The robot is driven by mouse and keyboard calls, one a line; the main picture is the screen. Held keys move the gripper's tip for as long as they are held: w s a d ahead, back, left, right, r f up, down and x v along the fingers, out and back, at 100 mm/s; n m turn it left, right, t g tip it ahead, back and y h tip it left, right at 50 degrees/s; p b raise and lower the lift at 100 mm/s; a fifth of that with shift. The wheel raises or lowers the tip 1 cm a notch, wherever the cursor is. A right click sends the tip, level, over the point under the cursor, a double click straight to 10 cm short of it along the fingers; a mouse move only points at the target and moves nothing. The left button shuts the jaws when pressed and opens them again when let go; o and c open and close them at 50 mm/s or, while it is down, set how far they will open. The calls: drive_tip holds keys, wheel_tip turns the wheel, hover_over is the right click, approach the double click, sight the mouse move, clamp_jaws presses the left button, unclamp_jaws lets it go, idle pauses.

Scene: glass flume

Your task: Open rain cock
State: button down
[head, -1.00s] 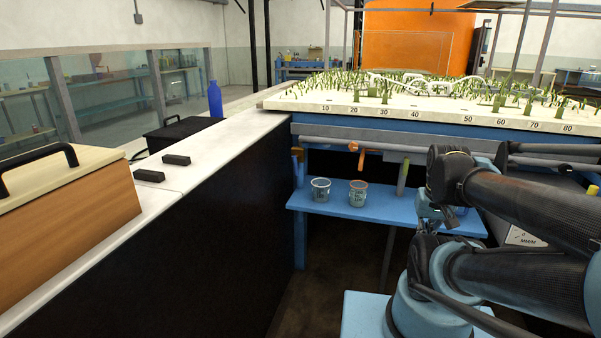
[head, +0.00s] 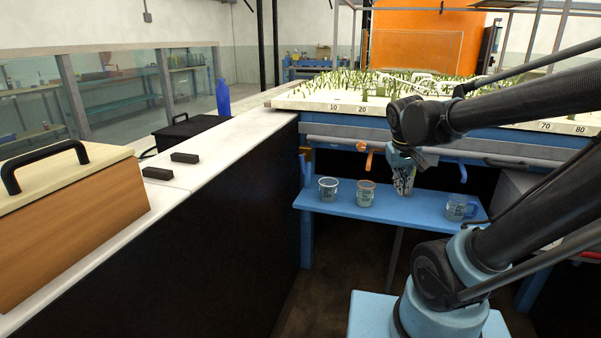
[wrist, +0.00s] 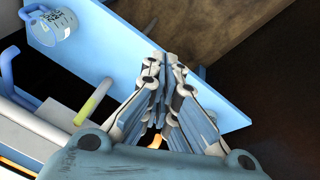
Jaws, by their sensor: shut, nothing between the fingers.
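Several cock handles hang under the grey pipe (head: 335,142) along the front of the planted bed. An orange one (head: 369,158) hangs left of my gripper (head: 402,190), and a blue one (head: 462,170) hangs to its right. I cannot tell which is the rain cock. In the wrist view a yellow-green handle (wrist: 93,102) is left of my fingers, the blue one (wrist: 8,68) farther left. A bit of orange (wrist: 155,142) shows between the finger linkages. My gripper (wrist: 164,60) is shut and empty, pointing down above the blue shelf, apart from the handles.
The blue shelf (head: 330,204) carries a clear cup (head: 328,189), an orange-rimmed cup (head: 366,194) and a blue-handled mug (head: 458,208). The bed with numbered edge (head: 300,103) overhangs above. A white-topped black counter (head: 235,155) bounds the left side.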

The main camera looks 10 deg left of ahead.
sight(304, 164)
drive_tip(key=w+a+r+n+t, duration=0.1)
drive_tip(key=w+a, duration=0.3)
drive_tip(key=a, duration=0.4)
drive_tip(key=w+a+r+n+t, duration=0.15)
drive_tip(key=w+a, duration=0.25)
drive_tip(key=a, duration=0.4)
drive_tip(key=a+f+n+t+y, duration=0.1)
drive_tip(key=a+f+n, duration=0.15)
drive_tip(key=a, duration=1.95)
drive_tip(key=w+d+f, duration=0.2)
drive_tip(key=w+f, duration=0.4)
drive_tip(key=w, duration=0.2)
drive_tip(key=shift+w+d+f, duration=0.35)
drive_tip(key=shift+w, duration=0.05)
drive_tip(key=shift+d, duration=0.15)
